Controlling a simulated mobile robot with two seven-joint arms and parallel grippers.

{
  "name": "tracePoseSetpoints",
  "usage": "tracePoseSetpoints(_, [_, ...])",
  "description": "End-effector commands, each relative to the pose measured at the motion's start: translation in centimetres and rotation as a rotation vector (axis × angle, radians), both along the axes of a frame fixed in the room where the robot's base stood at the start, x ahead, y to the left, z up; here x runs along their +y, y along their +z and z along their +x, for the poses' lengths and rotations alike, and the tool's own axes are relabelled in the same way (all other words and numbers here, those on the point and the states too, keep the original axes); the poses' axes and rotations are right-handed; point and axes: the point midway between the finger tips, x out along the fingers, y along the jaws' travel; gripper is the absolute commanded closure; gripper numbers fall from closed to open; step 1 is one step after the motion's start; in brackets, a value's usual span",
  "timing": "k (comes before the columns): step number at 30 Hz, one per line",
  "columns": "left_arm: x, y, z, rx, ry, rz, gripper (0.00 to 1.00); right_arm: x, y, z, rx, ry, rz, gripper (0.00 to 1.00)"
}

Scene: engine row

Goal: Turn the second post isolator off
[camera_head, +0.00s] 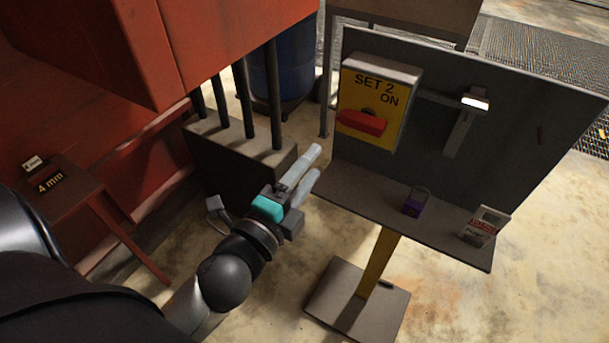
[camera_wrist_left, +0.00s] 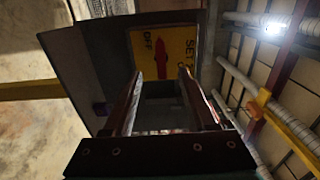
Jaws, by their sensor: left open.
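The isolator (camera_head: 378,95) is a grey box with a yellow face marked SET 2 and ON, mounted on the left of a grey post panel. Its red handle (camera_head: 362,122) lies roughly level across the face. In the left wrist view the red handle (camera_wrist_left: 161,55) shows beyond and between the fingers, with OFF printed beside it. My left gripper (camera_head: 313,164) is open and empty, left of and below the isolator, apart from it. It also shows open in the wrist view (camera_wrist_left: 161,76). My right gripper is not in view.
A shelf (camera_head: 350,195) juts out below the isolator, near my left gripper. A purple padlock (camera_head: 415,201) and a danger tag (camera_head: 485,224) rest on it. A dark block with upright bars (camera_head: 238,150) and red machinery (camera_head: 90,50) stand left. A blue drum (camera_head: 283,70) is behind.

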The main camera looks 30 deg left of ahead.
Motion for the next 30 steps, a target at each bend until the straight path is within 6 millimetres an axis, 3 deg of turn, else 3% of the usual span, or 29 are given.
tracePoseSetpoints(6, [0.0, 0.0, -1.1, 0.0, 0.001, 0.0, 0.43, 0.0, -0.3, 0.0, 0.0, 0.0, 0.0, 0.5])
tracePoseSetpoints(23, [0.1, -0.1, -1.2, 0.002, 0.001, -0.001, 0.43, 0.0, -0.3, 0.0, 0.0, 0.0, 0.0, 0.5])
tracePoseSetpoints(26, [0.1, -1.7, -1.0, 0.03, 0.003, -0.022, 0.43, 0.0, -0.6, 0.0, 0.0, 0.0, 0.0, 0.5])
tracePoseSetpoints(29, [0.2, -6.0, -0.8, 0.106, 0.011, -0.08, 0.43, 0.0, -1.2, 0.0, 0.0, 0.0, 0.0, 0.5])
tracePoseSetpoints(30, [0.3, -8.4, -0.7, 0.148, 0.019, -0.114, 0.43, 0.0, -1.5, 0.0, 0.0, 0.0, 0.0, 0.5])
